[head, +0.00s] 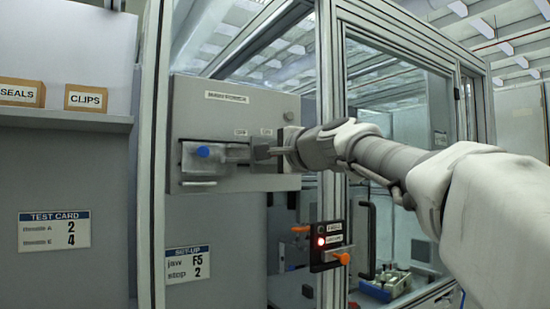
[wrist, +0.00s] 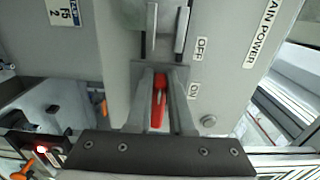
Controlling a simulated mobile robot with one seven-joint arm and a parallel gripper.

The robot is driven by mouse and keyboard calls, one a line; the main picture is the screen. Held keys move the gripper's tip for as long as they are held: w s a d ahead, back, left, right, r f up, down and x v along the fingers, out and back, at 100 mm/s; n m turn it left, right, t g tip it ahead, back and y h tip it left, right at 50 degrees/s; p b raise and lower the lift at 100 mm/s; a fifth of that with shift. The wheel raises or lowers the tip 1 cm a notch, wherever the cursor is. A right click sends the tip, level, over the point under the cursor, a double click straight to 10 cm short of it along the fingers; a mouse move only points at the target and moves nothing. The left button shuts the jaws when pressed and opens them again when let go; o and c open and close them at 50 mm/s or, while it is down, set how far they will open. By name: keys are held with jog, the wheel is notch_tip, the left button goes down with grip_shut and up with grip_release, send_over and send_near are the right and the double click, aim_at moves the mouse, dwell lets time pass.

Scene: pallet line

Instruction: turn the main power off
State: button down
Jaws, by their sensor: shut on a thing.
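The grey main power box (head: 236,108) is mounted on the frame in the head view, with OFF and ON labels on its face. In the wrist view a red switch handle (wrist: 158,103) lies between my fingers beside the ON label (wrist: 193,91); the OFF label (wrist: 200,49) is farther up. My gripper (wrist: 161,74) is shut on the red handle. In the head view my gripper (head: 263,152) is at the right part of the box, below ON, and hides the handle. A blue knob (head: 203,151) sits on a metal fitting at the box's left.
A black door handle (head: 368,240) and glazed frame stand to the right. SEALS (head: 20,92) and CLIPS (head: 85,97) boxes sit on the left shelf.

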jog(key=shift+w+d+f, duration=0.2)
jog(key=shift+w+d, duration=0.15)
jog(key=shift+d, duration=0.2)
jog(key=c, duration=0.8)
grip_release()
jog(key=shift+w+d, duration=0.15)
jog(key=shift+s+a+r, duration=0.15)
jog(key=shift+s+a, duration=0.05)
jog(key=shift+a, duration=0.15)
jog(key=b+v, duration=0.1)
jog(key=v, duration=1.6)
jog(key=shift+s, duration=0.2)
jog(key=shift+d, duration=0.15)
